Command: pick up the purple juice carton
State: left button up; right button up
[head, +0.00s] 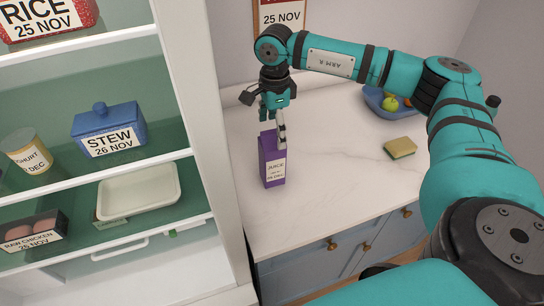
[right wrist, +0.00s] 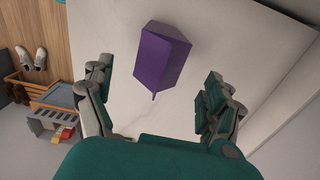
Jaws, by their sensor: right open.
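The purple juice carton (head: 272,168) stands upright on the white marble counter, near the shelf unit's side, with a label reading JUICE on its front. My right gripper (head: 273,122) is directly at the carton's top, pointing down, with its fingers open. In the right wrist view, the carton (right wrist: 162,57) lies ahead between the two spread fingers (right wrist: 155,105), with a visible gap on both sides. I cannot tell from these views whether any finger touches it. My left gripper is not in view.
A yellow sponge (head: 400,147) and a blue bowl with fruit (head: 380,103) are on the counter to the right. The shelf unit's upright (head: 205,150) stands close left of the carton. Its shelves hold a blue stew container (head: 108,128) and a white tray (head: 140,188).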

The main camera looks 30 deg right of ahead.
aim_at(272, 142)
jog(key=f, duration=0.1)
jog(key=f+p, duration=0.1)
jog(key=f, duration=0.1)
jog(key=f+p, duration=0.1)
jog(key=shift+a+f, duration=0.15)
jog(key=shift+a, duration=0.1)
jog(key=shift+f, duration=0.3)
jog(key=c, duration=1.7)
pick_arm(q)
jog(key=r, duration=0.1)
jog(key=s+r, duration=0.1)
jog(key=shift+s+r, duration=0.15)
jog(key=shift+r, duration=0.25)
pick_arm(e)
jog(key=shift+w+r, duration=0.1)
jog(key=shift+c, duration=0.5)
